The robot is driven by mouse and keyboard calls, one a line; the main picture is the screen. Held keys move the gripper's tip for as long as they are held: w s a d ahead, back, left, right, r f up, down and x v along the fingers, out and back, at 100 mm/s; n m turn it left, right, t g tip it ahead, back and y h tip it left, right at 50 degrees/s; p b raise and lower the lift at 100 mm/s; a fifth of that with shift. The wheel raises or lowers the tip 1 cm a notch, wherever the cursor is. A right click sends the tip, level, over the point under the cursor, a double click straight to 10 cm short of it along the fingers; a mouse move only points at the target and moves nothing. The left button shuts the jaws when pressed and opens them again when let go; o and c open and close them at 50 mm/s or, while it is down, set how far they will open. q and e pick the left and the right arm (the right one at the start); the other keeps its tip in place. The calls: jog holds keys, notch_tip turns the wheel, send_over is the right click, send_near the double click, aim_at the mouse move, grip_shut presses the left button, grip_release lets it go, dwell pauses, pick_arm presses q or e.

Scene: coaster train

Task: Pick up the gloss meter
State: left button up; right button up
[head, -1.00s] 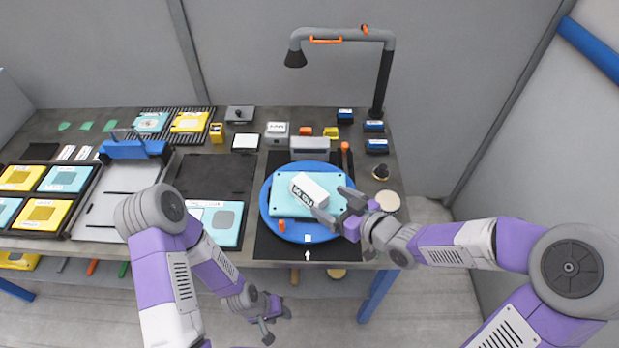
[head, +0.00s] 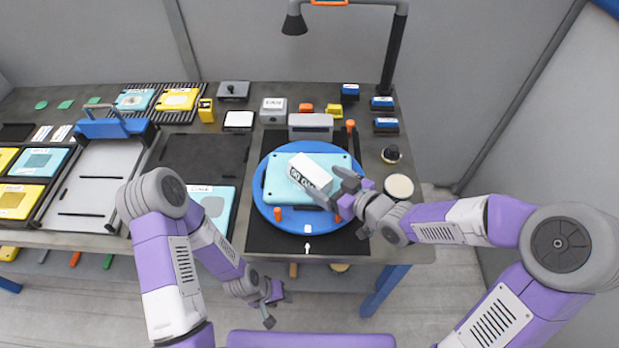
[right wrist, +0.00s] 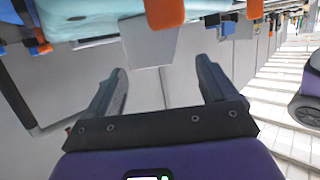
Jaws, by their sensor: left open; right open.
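The gloss meter, a white box with a dark label reading "60 GU" (head: 317,163), sits on a teal panel (head: 283,200) on a round blue turntable (head: 262,208). My right gripper (head: 334,187) is open at the meter's right side, its fingers close to the labelled end. In the right wrist view the open fingers (right wrist: 163,88) point toward a grey-white block (right wrist: 150,45), apparently the meter, with nothing clamped between them. Whether a finger touches it is unclear. My left gripper (head: 272,304) is open and empty, low in front of the table edge.
Orange clamps (head: 278,214) stand at the panel's edge. A grey block (head: 311,124) stands behind the turntable, and a lamp arm (head: 393,55) rises at the back right. A round cream disc (head: 399,186) lies right of my right gripper. A tray (head: 105,180) lies left.

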aim_at(311, 171)
jog(key=shift+b+x, duration=0.45)
jog(key=shift+x, duration=2.25)
jog(key=shift+w+d+r, duration=0.1)
jog(key=shift+w+r, duration=0.05)
jog(key=shift+c, duration=0.2)
